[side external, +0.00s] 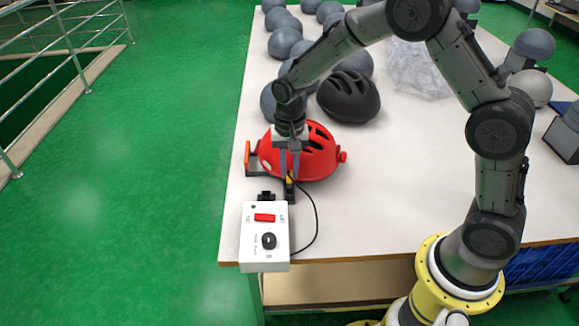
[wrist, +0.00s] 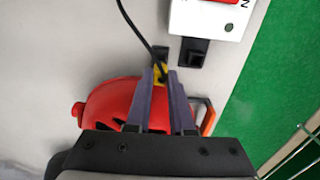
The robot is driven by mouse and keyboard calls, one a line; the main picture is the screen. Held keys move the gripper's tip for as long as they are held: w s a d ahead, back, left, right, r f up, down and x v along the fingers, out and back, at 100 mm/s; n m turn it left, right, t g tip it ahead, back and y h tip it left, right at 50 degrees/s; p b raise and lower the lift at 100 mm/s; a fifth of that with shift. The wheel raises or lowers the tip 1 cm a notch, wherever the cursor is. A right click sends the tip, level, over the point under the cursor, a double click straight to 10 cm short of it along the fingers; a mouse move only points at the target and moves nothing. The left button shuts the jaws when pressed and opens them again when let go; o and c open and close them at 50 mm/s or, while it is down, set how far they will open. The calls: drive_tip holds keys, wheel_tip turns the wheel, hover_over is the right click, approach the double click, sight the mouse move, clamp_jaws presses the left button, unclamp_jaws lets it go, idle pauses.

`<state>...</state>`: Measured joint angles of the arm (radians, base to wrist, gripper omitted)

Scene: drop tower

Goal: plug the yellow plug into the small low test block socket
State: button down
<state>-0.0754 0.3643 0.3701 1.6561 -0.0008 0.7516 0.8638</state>
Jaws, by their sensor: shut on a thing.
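My gripper (side external: 289,176) is shut on the yellow plug (side external: 289,179), beside the red helmet. The wrist view also shows the yellow plug (wrist: 160,73) between my fingertips. A black cable (wrist: 134,27) runs to the plug. A dark piece (wrist: 162,53) lies right by the plug; I cannot tell whether they touch. The small low black block (wrist: 193,53) has a square opening on top and stands against the white box, to the right of the plug in the wrist view. In the side view this block (side external: 266,197) is left of and below the plug. Its opening appears empty.
The white box (side external: 265,250) has a red switch and black knob, near the table's front left edge. The red helmet (side external: 309,158), with an orange-ended bracket (side external: 248,156), is close to my fingers. A black helmet (side external: 349,97) and several grey domes stand behind.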

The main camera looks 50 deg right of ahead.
drive_tip(key=shift+f, duration=0.55)
idle(0.5)
drive_tip(key=shift+f, duration=1.1)
drive_tip(key=shift+f, duration=0.25)
drive_tip(key=c, duration=0.7)
unclamp_jaws()
wheel_tip(320, 180, up, 14)
